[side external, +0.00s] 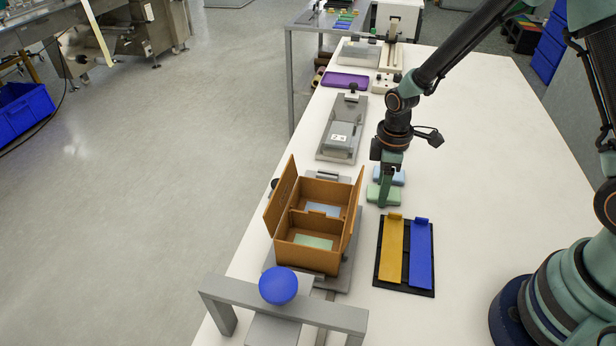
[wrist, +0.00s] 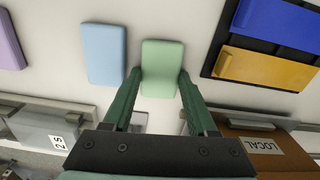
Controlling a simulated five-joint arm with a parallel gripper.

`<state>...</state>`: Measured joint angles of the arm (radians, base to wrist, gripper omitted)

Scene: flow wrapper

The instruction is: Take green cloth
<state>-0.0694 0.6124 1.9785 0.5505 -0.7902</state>
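The green cloth (wrist: 161,62) is a pale green folded pad lying on the white table. In the side external view the green cloth (side external: 374,193) shows beneath my gripper (side external: 384,203), which points down and partly hides it. In the wrist view my gripper (wrist: 160,80) is open, with one finger at each long side of the cloth's near half. The right finger looks very close to the cloth's edge; I cannot tell whether it touches. A pale blue cloth (wrist: 104,54) lies just beside the green one.
A brown box (side external: 290,256) with open flaps holds a blue and a green piece in two compartments. A black tray (side external: 405,289) with a yellow and a blue strip lies close to the cloths. A grey device (side external: 341,137) and a purple tray (side external: 345,80) stand farther back.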

